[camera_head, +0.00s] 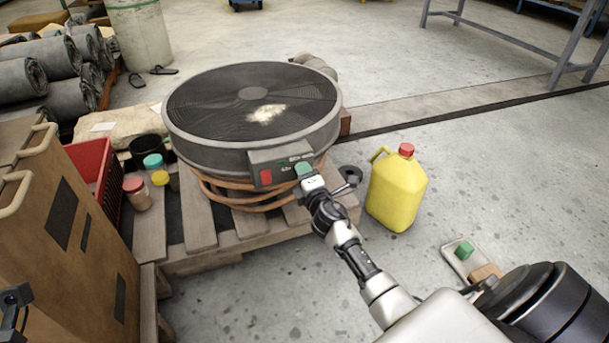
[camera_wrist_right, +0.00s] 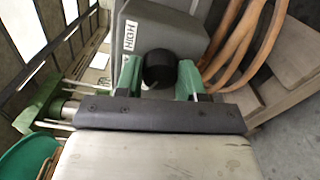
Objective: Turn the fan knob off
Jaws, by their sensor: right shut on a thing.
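The large round floor fan (camera_head: 225,125) lies flat with its black grille up, and its grey control box (camera_head: 268,158) faces me with a red switch on it. My right gripper (camera_head: 304,170) is at the right end of this box. In the right wrist view, the black knob (camera_wrist_right: 159,69) sits between the green fingers of my right gripper (camera_wrist_right: 159,78), which is shut on it. A "HIGH" label shows on the grey box (camera_wrist_right: 150,30) beside the knob. The knob is hidden by the gripper in the head view. My left gripper is not clearly in view.
The fan rests on coiled orange hose (camera_head: 245,198) on a wooden pallet (camera_head: 198,215). A yellow jug (camera_head: 396,192) stands to the right. A red crate (camera_head: 92,165) and small jars (camera_head: 137,192) are to the left, near a brown cabinet (camera_head: 60,240).

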